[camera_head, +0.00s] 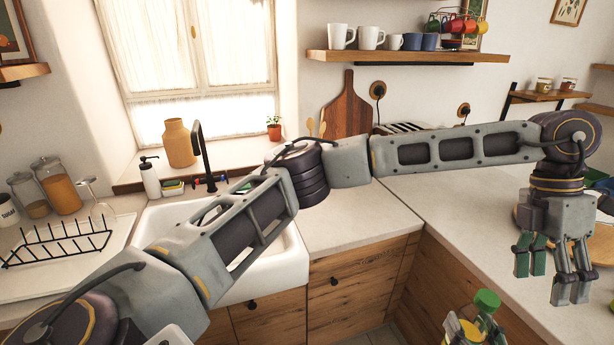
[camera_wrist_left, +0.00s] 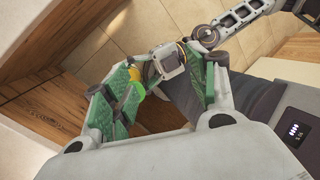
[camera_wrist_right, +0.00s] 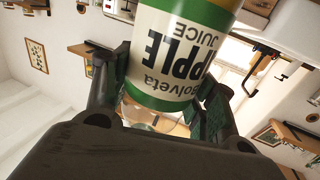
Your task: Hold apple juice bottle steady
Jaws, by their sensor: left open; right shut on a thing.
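The apple juice bottle has a green cap (camera_head: 487,301) and stands at the bottom edge of the head view, where its lower part is cut off. My right gripper (camera_head: 474,330) is shut on it. In the right wrist view the bottle's white label (camera_wrist_right: 175,55) with the words APPLE JUICE shows between the two fingers (camera_wrist_right: 160,95). My left gripper (camera_head: 552,268) is open and empty, pointing down over the right counter, above and to the right of the bottle. The green cap also shows beyond its open fingers in the left wrist view (camera_wrist_left: 136,91).
A round wooden board (camera_head: 582,252) lies behind my left gripper. A sink (camera_head: 285,272), dish rack (camera_head: 60,245) and jars (camera_head: 57,185) are on the left. A mug shelf (camera_head: 400,56) hangs at the back.

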